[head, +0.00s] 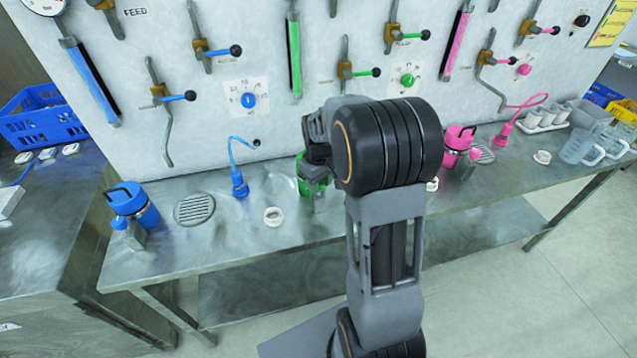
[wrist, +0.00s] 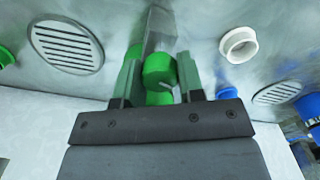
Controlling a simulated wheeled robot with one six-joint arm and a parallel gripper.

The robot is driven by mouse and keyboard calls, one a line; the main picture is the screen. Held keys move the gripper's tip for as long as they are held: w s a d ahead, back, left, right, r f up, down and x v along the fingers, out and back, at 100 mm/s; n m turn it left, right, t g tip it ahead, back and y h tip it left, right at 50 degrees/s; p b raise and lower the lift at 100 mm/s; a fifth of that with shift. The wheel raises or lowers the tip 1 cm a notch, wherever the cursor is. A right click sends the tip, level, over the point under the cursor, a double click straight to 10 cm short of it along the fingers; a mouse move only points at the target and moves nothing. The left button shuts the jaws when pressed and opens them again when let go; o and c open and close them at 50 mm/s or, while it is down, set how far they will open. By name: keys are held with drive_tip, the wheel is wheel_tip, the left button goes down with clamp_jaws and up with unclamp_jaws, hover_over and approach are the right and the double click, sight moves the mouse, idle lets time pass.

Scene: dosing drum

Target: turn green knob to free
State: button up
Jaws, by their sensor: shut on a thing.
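A round green knob (wrist: 158,70) with a pale mark on its rim sits at the end of a grey metal block (wrist: 160,30) in the wrist view. My gripper (wrist: 159,62) is shut on this knob, one finger on each side. In the head view, my arm hides the knob and most of the green vessel (head: 303,170) on the bench. Another green knob (head: 408,80), on a white label plate, is on the wall panel, apart from my gripper. No label text is readable at the held knob.
A blue vessel (head: 130,205) stands at the bench's left and a pink one (head: 458,140) right of my arm. A blue plug (head: 239,184), a white ring (head: 273,216) and a round drain (head: 194,209) are on the bench. Levers and pipes project from the wall panel.

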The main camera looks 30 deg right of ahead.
drive_tip(key=shift+n, duration=1.7)
drive_tip(key=o, duration=0.9)
wheel_tip(320, 180, up, 14)
drive_tip(key=shift+f+b, duration=0.1)
drive_tip(key=shift+b, duration=0.25)
